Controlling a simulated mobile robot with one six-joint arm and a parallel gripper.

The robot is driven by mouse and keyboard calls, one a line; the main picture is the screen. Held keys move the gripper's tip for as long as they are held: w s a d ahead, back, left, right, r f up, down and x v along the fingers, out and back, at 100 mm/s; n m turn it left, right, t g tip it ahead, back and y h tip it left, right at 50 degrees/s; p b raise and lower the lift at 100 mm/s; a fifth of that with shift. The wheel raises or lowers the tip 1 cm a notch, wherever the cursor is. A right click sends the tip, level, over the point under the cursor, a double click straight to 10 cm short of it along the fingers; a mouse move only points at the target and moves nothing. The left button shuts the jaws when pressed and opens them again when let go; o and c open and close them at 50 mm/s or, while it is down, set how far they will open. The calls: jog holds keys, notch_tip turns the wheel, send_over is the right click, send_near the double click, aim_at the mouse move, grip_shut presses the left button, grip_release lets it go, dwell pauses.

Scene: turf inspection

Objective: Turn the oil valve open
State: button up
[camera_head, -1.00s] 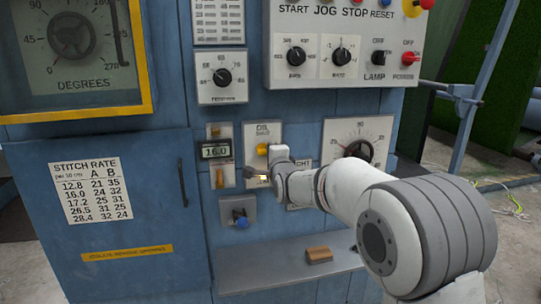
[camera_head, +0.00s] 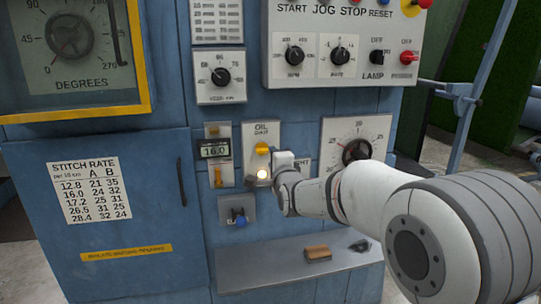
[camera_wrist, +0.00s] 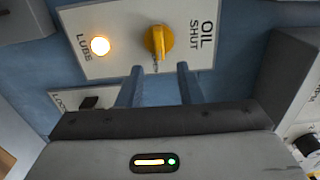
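The oil valve is a yellow knob (camera_wrist: 159,42) on a white plate marked OIL and SHUT. It stands at the upper middle of the wrist view, and also shows in the head view (camera_head: 261,148) just left of my wrist. My gripper (camera_wrist: 160,68) has its two fingers spread apart, with nothing between them. In the wrist view the fingertips lie just below the knob, one to each side. I cannot tell how far they are from the plate. In the head view my wrist hides part of the plate.
A lit LUBE lamp (camera_wrist: 100,46) is left of the knob in the wrist view. In the head view, a counter (camera_head: 215,151) reading 16.0 is to the left, a dial (camera_head: 356,151) to the right, and a shelf (camera_head: 245,270) with a brown block (camera_head: 317,252) below.

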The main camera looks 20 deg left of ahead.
jog(key=shift+v, duration=1.35)
